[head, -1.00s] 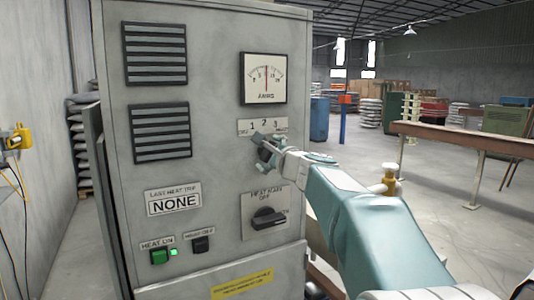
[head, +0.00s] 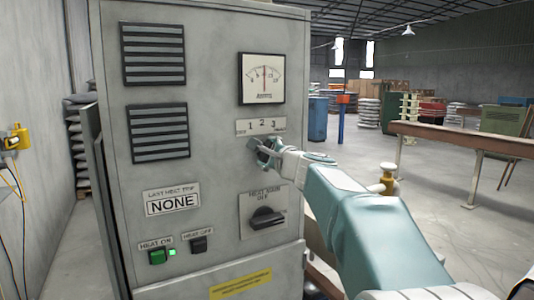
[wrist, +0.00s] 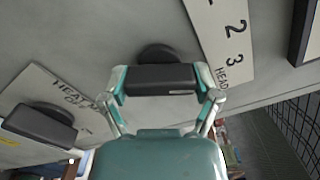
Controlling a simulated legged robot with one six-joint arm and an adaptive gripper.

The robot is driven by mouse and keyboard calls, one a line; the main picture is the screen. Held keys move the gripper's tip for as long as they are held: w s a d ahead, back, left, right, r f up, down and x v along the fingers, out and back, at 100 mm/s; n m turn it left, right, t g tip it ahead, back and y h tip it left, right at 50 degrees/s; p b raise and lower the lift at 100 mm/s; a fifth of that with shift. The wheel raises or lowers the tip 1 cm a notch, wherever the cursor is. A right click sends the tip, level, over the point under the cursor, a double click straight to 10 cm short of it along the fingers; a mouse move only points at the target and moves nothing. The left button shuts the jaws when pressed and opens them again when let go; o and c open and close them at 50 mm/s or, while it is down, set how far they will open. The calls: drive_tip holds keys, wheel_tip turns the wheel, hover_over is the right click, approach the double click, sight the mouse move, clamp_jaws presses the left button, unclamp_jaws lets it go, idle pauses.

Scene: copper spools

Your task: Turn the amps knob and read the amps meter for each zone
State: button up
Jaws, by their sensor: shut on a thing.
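The amps meter (head: 262,77) is a white square dial high on the grey cabinet front. Its red needle stands nearly upright near mid-scale; the small numbers are too blurred to read surely. Below it is the zone plate (head: 261,126) marked 1, 2, 3, which also shows in the wrist view (wrist: 222,40). My gripper (head: 262,153) is at the amps knob just under this plate. In the wrist view, my gripper (wrist: 163,84) has its two fingers on either end of the black bar of the amps knob (wrist: 155,79). The zone it points to cannot be told.
The heat main knob (head: 268,217) is below my gripper on the same panel. A brown rail (head: 465,142) stands at right.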

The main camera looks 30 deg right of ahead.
drive_tip(key=n, duration=0.6)
drive_tip(key=shift+f, duration=0.25)
drive_tip(key=n, duration=0.6)
drive_tip(key=shift+w+f, duration=0.1)
idle(0.4)
drive_tip(key=o, duration=1)
drive_tip(key=shift+c, duration=0.2)
drive_tip(key=shift+a, duration=0.1)
